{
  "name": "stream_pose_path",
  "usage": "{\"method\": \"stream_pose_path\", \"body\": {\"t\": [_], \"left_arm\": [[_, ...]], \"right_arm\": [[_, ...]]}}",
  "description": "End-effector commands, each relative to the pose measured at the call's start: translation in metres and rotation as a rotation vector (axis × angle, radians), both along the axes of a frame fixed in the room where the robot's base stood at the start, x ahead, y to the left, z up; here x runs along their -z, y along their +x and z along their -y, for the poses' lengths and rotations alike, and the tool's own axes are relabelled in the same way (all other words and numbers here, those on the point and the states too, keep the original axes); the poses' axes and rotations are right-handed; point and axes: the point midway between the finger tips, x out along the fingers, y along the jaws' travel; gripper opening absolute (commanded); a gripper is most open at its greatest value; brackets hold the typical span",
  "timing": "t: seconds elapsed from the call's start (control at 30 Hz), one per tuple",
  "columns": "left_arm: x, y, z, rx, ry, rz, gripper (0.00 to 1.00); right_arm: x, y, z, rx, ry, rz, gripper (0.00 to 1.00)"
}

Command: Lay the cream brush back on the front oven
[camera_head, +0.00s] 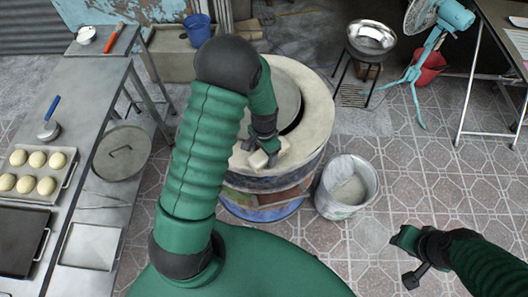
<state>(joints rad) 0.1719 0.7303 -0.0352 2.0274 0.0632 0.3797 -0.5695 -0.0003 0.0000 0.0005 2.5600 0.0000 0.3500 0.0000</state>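The front oven (318,92) is a barrel with a wide cream rim and a round lid or opening in its top. The cream brush (258,160) shows as a small pale block at the front left of the rim. My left gripper (261,151) is over this part of the rim, its dark fingers on either side of the block and seemingly closed on it. I cannot tell whether the block touches the rim. My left arm hides the oven's left side. My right gripper (408,260) is open and empty over the tiled floor at the lower right.
A metal bucket (364,168) stands close to the oven's right side. A steel bowl (371,37) on a stand, a turquoise fan (453,14) and a red bucket (431,62) are farther back. A metal table (88,105) with a bun tray (62,178) runs along the left.

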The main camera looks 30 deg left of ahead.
Motion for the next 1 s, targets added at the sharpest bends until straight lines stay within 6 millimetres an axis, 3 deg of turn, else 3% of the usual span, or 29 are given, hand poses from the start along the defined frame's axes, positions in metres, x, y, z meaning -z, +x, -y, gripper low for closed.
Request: {"method": "stream_pose_path", "body": {"t": [0.3, 0.63, 0.83, 0.93, 1.0], "left_arm": [[-0.011, 0.001, -0.001, 0.001, -0.001, 0.003, 0.71], [-0.092, 0.001, -0.002, 0.001, 0.000, 0.007, 0.71], [-0.121, 0.000, 0.000, 0.000, -0.001, 0.003, 0.71], [-0.131, -0.012, 0.015, -0.042, 0.003, 0.036, 0.71], [-0.138, -0.032, 0.036, -0.115, 0.003, 0.090, 0.71]], "right_arm": [[-0.002, 0.000, 0.000, 0.001, 0.000, 0.000, 0.36], [0.001, 0.000, 0.000, 0.001, 0.000, 0.000, 0.36], [0.001, 0.000, 0.000, 0.001, 0.000, 0.000, 0.36], [0.001, 0.000, 0.000, 0.001, 0.000, 0.000, 0.36], [0.001, 0.000, 0.000, 0.001, 0.000, 0.000, 0.36]]}}
